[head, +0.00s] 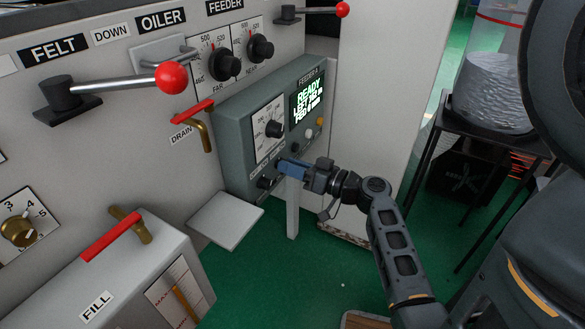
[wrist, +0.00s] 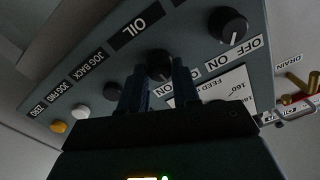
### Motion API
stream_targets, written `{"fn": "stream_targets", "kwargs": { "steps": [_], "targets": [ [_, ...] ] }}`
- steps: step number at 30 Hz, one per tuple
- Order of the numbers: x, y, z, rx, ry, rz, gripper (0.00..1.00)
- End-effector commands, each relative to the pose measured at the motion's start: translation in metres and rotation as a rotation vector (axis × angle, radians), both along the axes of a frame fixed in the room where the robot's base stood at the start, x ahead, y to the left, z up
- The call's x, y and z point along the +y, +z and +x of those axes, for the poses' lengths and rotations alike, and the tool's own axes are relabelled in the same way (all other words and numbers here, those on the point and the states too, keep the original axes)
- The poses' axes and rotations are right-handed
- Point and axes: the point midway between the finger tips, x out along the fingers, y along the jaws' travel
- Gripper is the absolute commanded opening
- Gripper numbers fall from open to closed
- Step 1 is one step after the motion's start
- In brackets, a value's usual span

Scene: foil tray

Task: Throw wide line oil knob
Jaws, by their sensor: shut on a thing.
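The control panel (head: 240,145) is a grey-green box on the machine's front. A small black knob (wrist: 159,65) is on it, close to a black label reading OIL (wrist: 135,28) in the wrist view. My gripper (head: 280,166) reaches the lower part of the panel from the right. In the wrist view its two dark fingers (wrist: 158,88) stand on either side of this knob and are shut on it. The knob's pointer and its exact setting are hidden or too dark to read. In the head view the fingers cover most of the knob.
A second black knob (wrist: 230,25) with OFF and ON marks sits beside the held one. Several buttons, including a yellow one (wrist: 58,127), are on the panel. A red-handled drain valve (head: 195,115) and a pale shelf (head: 228,218) stand to the left. Green floor is open below.

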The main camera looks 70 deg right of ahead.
Motion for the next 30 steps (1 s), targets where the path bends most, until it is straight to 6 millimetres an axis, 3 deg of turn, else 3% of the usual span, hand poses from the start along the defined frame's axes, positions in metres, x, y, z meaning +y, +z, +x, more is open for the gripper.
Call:
{"fn": "stream_targets", "kwargs": {
  "steps": [15, 30],
  "targets": [
    [-0.0009, 0.0003, 0.0002, -0.105, 0.001, 0.439, 0.01],
    [-0.0019, -0.0012, -0.0005, -0.15, -0.001, 0.627, 0.01]
  ]
}}
